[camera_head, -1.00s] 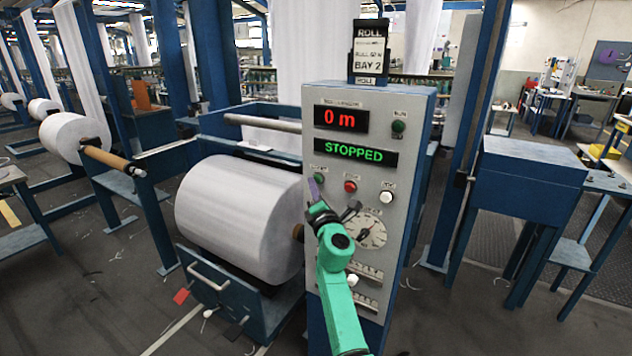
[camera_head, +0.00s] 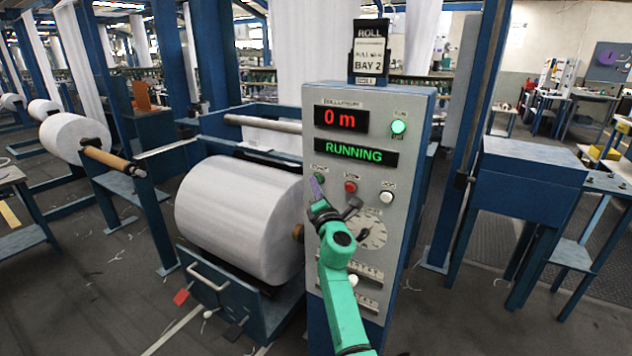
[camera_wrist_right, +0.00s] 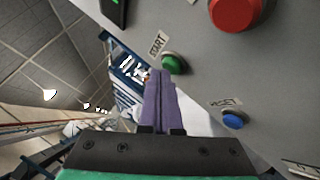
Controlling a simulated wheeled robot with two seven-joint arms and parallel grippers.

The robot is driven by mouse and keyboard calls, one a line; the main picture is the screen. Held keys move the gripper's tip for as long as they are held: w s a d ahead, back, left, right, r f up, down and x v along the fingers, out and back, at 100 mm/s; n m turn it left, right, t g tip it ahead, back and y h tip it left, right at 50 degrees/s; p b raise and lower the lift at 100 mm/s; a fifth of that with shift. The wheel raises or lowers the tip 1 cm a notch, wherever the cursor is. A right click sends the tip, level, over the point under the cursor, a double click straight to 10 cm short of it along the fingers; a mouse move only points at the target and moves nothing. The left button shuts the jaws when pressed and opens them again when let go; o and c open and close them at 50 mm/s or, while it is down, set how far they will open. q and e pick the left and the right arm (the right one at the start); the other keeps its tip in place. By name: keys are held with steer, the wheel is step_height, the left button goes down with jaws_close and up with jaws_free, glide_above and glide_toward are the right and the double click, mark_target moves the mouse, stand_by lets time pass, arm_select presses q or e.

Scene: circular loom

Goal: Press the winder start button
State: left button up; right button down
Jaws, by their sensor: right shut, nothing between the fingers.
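The grey control panel (camera_head: 400,125) stands upright in the middle of the head view. Its green start button (camera_head: 320,177) is at the left of the button row; in the right wrist view the green button (camera_wrist_right: 175,64) sits under a START label. The status display (camera_head: 349,152) reads RUNNING and the red display (camera_head: 341,118) reads 0 m. The lamp (camera_head: 399,127) glows green. My right gripper (camera_head: 316,187) is shut and empty, its purple fingertips (camera_wrist_right: 160,80) close beside the start button; contact cannot be told. My left gripper is not in view.
A red button (camera_head: 350,187) and a white button (camera_head: 386,197) sit right of the start button, above a dial (camera_head: 367,234). A blue button (camera_wrist_right: 233,121) shows in the wrist view. The large white roll (camera_head: 238,218) lies left of the panel.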

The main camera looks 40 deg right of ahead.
stand_by(0.3)
steer(key=shift+s+a, duration=0.3)
steer(key=shift+a, duration=0.5)
steer(key=shift+s+a+p, duration=0.15)
steer(key=shift+s+a, duration=0.1)
steer(key=shift+a, duration=0.55)
steer(key=shift+s+a+p, duration=0.15)
steer(key=shift+s+a, duration=0.05)
steer(key=shift+a, duration=0.6)
steer(key=shift+s+a+p, duration=0.15)
steer(key=shift+s+a, duration=0.1)
steer(key=shift+a, duration=0.55)
